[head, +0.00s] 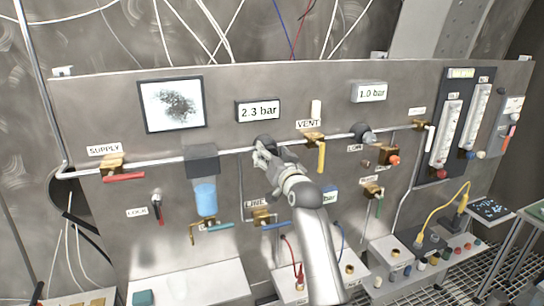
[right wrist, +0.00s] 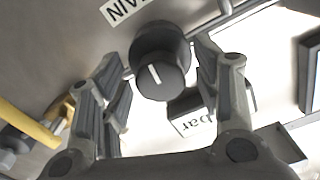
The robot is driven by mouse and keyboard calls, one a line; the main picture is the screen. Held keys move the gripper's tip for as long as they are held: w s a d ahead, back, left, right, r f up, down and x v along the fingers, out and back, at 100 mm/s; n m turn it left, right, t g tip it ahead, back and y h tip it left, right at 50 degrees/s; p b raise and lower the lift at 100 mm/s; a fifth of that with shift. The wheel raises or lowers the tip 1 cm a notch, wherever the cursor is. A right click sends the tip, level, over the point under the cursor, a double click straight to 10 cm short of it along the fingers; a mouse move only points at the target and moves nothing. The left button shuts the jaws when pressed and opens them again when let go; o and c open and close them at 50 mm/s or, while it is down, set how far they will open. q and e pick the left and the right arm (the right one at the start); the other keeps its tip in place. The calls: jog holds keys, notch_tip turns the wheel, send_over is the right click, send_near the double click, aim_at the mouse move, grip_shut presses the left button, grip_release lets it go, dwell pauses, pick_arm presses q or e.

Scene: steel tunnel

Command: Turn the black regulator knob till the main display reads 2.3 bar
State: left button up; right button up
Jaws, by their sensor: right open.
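The black regulator knob (right wrist: 163,75) shows in the right wrist view with a white pointer line on its face. In the head view the knob (head: 264,140) is partly hidden behind my right gripper (head: 264,157). In the right wrist view my right gripper is open, with one finger on each side of the knob; narrow gaps show, and I see no clear grip on it. The main display (head: 258,111) above the knob reads 2.3 bar. My left gripper is not in view.
A second display (head: 369,92) reads 1.0 bar. A yellow-handled vent valve (head: 321,154) is right of my gripper. The blue-bowled filter (head: 205,195) is left of it, and a blue-handled line valve (head: 262,217) below. A metal pipe runs across the panel.

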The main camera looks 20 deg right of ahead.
jog(key=shift+s, duration=0.1)
jog(key=s, duration=1.2)
jog(key=shift+d, duration=0.2)
jog(key=shift+w, duration=0.1)
jog(key=s+a+f+n+g+b, duration=0.1)
jog(key=a+f+g+b, duration=0.15)
jog(key=f, duration=1.75)
jog(key=s+a+f+n+g+b, duration=0.1)
jog(key=f+g+b, duration=0.25)
jog(key=f, duration=1.75)
jog(key=s+f+g+b, duration=0.1)
jog(key=s+f, duration=0.4)
jog(key=f, duration=0.3)
jog(key=s+f+g+b, duration=0.15)
jog(key=s+f, duration=0.25)
jog(key=f, duration=0.5)
jog(key=s+d+f+n+g+b, duration=0.1)
jog(key=s+f+n+g+b, duration=0.3)
jog(key=s+f, duration=1.9)
jog(key=s+d+f+g+b, duration=0.1)
jog(key=s+f, duration=0.3)
jog(key=s, duration=0.8)
jog(key=s+d+f+g+b, duration=0.1)
jog(key=s+f, duration=0.4)
jog(key=s, duration=0.6)
jog(key=shift+s+d+g+h, duration=0.35)
jog(key=shift+d+g, duration=0.1)
jog(key=shift+g, duration=0.8)
